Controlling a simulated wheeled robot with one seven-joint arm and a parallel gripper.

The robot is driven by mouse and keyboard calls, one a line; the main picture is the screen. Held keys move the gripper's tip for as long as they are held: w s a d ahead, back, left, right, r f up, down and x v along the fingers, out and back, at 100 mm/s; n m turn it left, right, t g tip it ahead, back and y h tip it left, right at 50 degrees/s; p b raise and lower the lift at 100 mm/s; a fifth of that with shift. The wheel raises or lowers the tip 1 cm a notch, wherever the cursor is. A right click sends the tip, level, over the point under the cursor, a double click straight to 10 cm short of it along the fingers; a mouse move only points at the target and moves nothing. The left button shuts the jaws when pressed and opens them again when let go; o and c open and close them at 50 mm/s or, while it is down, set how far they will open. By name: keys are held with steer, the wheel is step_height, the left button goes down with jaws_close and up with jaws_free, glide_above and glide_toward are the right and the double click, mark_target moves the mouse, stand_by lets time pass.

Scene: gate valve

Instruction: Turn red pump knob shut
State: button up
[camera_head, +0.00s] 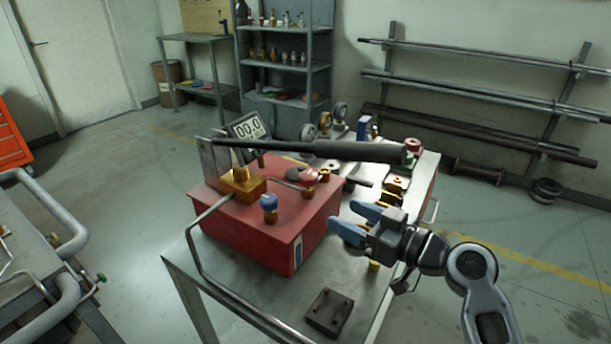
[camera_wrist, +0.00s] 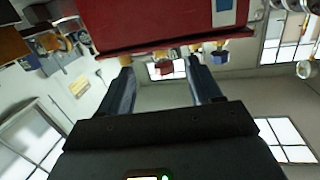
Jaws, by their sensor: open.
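The red pump box (camera_head: 255,240) stands on a metal bench, with a long dark lever above its top. A red knob (camera_head: 309,176) sits on a brass fitting near its right rear edge. A blue knob (camera_head: 268,202) stands nearer the front. My gripper (camera_head: 352,218) is open and empty, right of the box and apart from both knobs. In the wrist view, the red box (camera_wrist: 150,18) fills the top, upside down. The red knob (camera_wrist: 166,68) shows between the two fingertips (camera_wrist: 160,66), beyond them. The blue knob (camera_wrist: 219,56) is just right of the right fingertip.
The black lever (camera_head: 350,151) spans above the box and the red knob. A dark block (camera_head: 329,312) lies on the front of the bench (camera_head: 285,300).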

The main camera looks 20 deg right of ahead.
mark_target(316, 180)
steer(key=shift+n+y, duration=0.7)
steer(key=shift+y, duration=0.2)
steer(key=w+r, duration=0.3)
steer(key=r, duration=0.1)
steer(key=shift+w+a, duration=0.5)
steer(key=shift+w, duration=0.05)
steer(key=shift+p+x, duration=0.55)
steer(key=shift+x, duration=3)
steer(key=shift+c, duration=0.4)
steer(key=c, duration=0.9)
